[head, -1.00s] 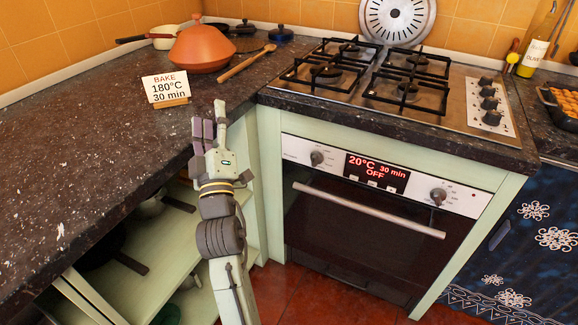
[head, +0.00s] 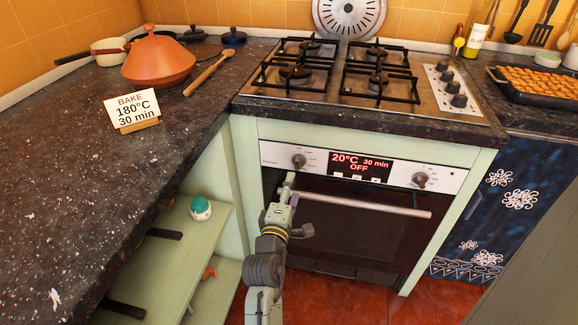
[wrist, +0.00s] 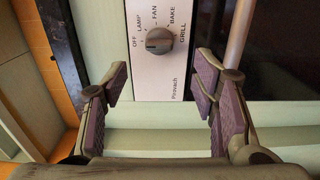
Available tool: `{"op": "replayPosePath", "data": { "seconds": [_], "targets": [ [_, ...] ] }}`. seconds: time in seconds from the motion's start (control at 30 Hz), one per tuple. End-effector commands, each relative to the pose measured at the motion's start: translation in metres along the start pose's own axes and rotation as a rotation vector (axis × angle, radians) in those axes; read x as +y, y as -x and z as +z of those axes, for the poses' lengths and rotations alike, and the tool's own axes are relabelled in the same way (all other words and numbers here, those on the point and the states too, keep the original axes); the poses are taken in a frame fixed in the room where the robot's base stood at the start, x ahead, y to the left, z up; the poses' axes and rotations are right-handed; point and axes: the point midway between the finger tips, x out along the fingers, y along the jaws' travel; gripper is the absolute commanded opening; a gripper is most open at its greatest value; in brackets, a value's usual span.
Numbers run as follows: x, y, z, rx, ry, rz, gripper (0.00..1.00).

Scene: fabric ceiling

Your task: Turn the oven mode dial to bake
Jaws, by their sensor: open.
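The oven mode dial (head: 299,161), a grey round knob, sits at the left end of the white oven panel. In the wrist view the dial (wrist: 159,41) is ringed by OFF, LAMP, FAN, BAKE and GRILL labels. Its dark mark appears to point toward OFF. My gripper (head: 290,180) is just below the dial in the head view. In the wrist view my gripper (wrist: 160,86) is open and empty, its purple-padded fingers apart, with the dial ahead between and beyond the fingertips. The oven display (head: 360,165) reads 20°C, 30 min, OFF.
The oven door handle (head: 375,206) runs close to the right of my gripper and also shows in the wrist view (wrist: 239,35). A second dial (head: 420,180) is at the panel's right. A sign (head: 132,109) on the counter reads BAKE 180°C 30 min.

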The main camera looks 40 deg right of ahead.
Motion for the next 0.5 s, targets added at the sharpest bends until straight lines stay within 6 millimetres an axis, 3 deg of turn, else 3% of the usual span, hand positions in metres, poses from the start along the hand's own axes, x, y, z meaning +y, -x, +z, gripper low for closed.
{"op": "replayPosePath", "data": {
  "seconds": [0.3,0.5],
  "targets": [
    [0.004,-0.061,0.0,0.0,-0.001,0.003,0.53],
    [0.003,-0.085,-0.001,0.001,-0.002,0.002,0.53]
  ]
}}
